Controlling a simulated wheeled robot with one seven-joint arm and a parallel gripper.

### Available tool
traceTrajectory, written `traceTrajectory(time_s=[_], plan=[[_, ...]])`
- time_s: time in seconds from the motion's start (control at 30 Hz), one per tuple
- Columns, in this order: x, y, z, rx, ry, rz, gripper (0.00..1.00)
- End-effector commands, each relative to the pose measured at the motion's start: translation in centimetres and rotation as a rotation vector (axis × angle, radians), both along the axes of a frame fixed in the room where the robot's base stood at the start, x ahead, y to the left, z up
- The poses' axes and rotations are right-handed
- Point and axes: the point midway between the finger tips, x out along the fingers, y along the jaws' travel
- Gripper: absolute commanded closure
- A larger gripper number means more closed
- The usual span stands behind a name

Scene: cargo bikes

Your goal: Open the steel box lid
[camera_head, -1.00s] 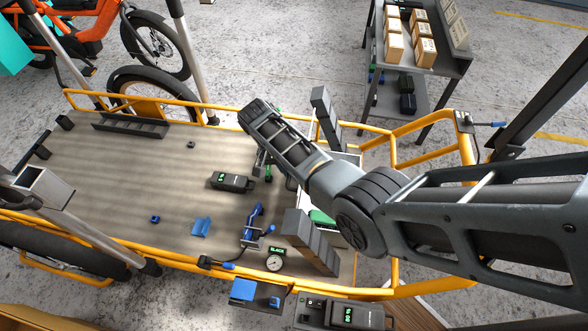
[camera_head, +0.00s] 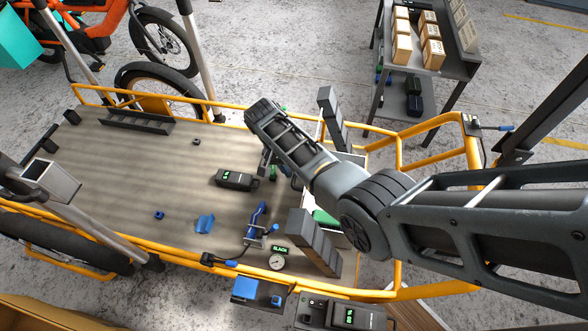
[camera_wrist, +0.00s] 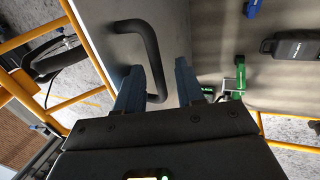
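In the wrist view, a pale grey flat panel (camera_wrist: 168,20), apparently the steel box lid, carries a dark bent bar handle (camera_wrist: 150,45). My gripper (camera_wrist: 155,78) has its two blue fingers apart. One finger is on each side of the handle's long leg in the picture, with visible gaps; I cannot tell how deep the handle sits between them. In the head view my arm covers the gripper and most of the box. Only pale edges (camera_head: 357,158) and a green patch show around the arm.
The wooden cargo deck (camera_head: 130,170) holds a dark device (camera_head: 234,179), blue clamps (camera_head: 256,220) and a round gauge (camera_head: 277,262). Dark grey blocks (camera_head: 315,243) stand beside the arm. A yellow rail (camera_head: 420,125) rings the deck. A shelf with boxes (camera_head: 450,62) stands behind.

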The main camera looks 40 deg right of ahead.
Motion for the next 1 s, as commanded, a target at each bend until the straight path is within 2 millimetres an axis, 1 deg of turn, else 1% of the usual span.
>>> traceTrajectory(time_s=[0.13,0.33,0.5,0.63,1.0], plan=[[0.6,0.4,1.7,0.0,-0.004,0.001,0.62],[1.5,1.2,4.7,0.001,-0.003,0.003,0.62],[1.9,1.6,6.5,0.001,0.0,0.002,0.62],[2.1,1.7,7.0,0.001,0.0,0.002,0.62],[2.1,1.7,7.1,0.001,0.001,0.002,0.62]])
